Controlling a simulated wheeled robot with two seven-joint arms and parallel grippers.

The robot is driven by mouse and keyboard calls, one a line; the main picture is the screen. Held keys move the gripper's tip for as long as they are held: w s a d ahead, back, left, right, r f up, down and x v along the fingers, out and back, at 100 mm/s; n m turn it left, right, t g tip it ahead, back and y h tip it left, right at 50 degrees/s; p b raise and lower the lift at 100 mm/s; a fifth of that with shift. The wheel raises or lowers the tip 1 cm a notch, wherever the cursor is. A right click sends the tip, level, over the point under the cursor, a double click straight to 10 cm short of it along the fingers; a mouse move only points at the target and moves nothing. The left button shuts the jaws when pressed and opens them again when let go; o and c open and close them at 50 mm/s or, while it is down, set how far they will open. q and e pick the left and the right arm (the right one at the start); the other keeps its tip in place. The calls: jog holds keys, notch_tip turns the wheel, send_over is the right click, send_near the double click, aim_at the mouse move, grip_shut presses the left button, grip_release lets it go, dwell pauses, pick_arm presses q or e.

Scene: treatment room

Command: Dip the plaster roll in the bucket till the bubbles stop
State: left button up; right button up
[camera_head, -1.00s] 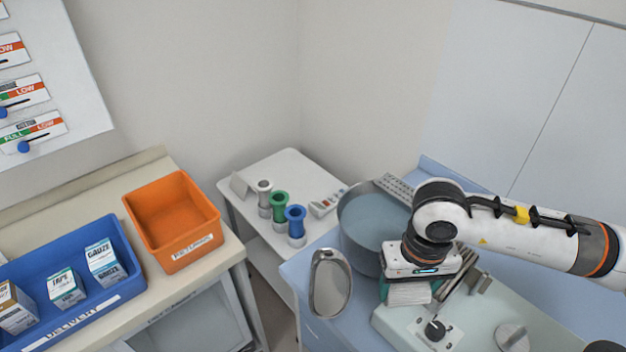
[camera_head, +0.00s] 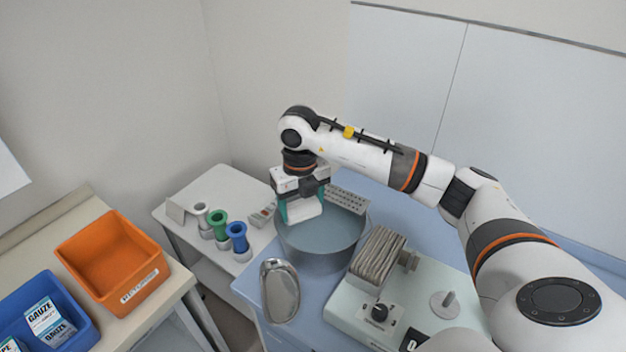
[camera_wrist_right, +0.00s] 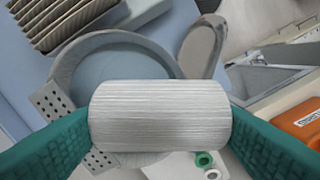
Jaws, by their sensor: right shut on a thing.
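The plaster roll (camera_wrist_right: 160,115) is white and ribbed. It fills the middle of the right wrist view, between the two green fingers of my right gripper. In the head view the roll (camera_head: 304,209) hangs from my right gripper (camera_head: 299,206), which is shut on it, above the left back part of the bucket. The bucket (camera_head: 320,262) is grey and round, with water (camera_head: 325,236) in it. It also shows in the right wrist view (camera_wrist_right: 70,60), partly hidden behind the roll. I see no bubbles. My left gripper is not in view.
A pale device (camera_head: 350,312) with a ribbed stack (camera_head: 378,255) stands right of the bucket. An oval mirror-like piece (camera_head: 280,290) is in front. A perforated strip (camera_head: 349,199) is behind. Green and blue holders (camera_head: 237,237) stand on a white side table (camera_head: 225,185); an orange bin (camera_head: 110,262) is left.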

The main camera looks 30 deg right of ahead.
aim_at(313, 210)
jog(key=d+m, duration=0.1)
jog(key=m, duration=0.2)
jog(key=w+d+m+p, duration=0.1)
jog(key=m, duration=0.2)
jog(key=d+r+m, duration=0.1)
jog(key=m, duration=0.1)
jog(key=shift+w+m, duration=0.25)
jog(key=shift+m, duration=0.15)
jog(key=shift+w+d+f+m+b, duration=0.15)
jog(key=shift+f+m+b, duration=0.4)
jog(key=shift+f+b, duration=1.8)
jog(key=shift+d+f+m+b, duration=0.25)
jog(key=shift+f+m+b, duration=0.75)
jog(key=shift+f, duration=2.35)
jog(key=shift+w+d+f+m+b, duration=0.1)
jog(key=shift+d+f+m+b, duration=0.1)
jog(key=shift+f+b, duration=2.35)
jog(key=shift+f+p, duration=0.3)
jog(key=shift+r, duration=0.1)
